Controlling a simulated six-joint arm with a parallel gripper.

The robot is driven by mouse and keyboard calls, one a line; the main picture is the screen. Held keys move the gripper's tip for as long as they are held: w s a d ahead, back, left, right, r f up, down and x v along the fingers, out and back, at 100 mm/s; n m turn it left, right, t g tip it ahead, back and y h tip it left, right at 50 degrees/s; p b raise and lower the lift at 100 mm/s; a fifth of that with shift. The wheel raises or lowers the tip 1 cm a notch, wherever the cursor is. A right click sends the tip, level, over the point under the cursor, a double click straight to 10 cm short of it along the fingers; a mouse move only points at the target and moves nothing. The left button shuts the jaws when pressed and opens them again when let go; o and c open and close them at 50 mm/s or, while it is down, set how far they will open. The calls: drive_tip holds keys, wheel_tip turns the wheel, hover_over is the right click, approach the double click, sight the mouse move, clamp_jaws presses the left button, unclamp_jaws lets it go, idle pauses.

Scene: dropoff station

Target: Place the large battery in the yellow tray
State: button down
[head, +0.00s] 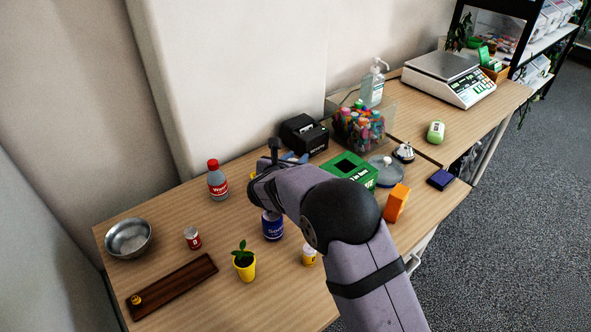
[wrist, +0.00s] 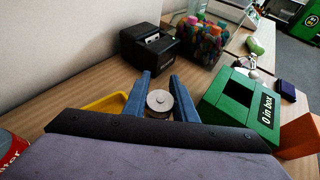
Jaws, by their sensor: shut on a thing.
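My gripper (wrist: 160,84) has two blue fingers, shut on the large battery, whose round silver end (wrist: 159,100) shows between them in the wrist view. The rest of the battery is hidden. The yellow tray (wrist: 103,104) lies just left of the fingers in the wrist view, partly covered by my wrist. In the head view only a small yellow piece of the tray (head: 252,176) shows beside my arm, and the battery is hidden there.
The green box (wrist: 235,100) stands right of my gripper. A black printer (head: 304,134) and a bin of colourful items (head: 360,127) stand behind. A red-capped bottle (head: 217,181), blue can (head: 272,226) and plant pot (head: 245,265) stand on the near table.

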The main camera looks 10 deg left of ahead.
drive_tip(key=shift+f, duration=1.85)
drive_tip(key=shift+f+b, duration=0.55)
drive_tip(key=shift+b, duration=0.15)
drive_tip(key=c, duration=1.4)
unclamp_jaws()
drive_tip(key=shift+c, duration=0.2)
drive_tip(key=shift+r, duration=0.1)
drive_tip(key=shift+s+r+p, duration=0.1)
drive_tip(key=shift+r+p, duration=0.6)
drive_tip(key=shift+p, duration=0.15)
drive_tip(key=b+v, duration=0.1)
drive_tip(key=v, duration=1)
drive_tip(key=shift+s+b, duration=0.3)
drive_tip(key=shift+s, duration=0.1)
drive_tip(key=shift+f, duration=0.1)
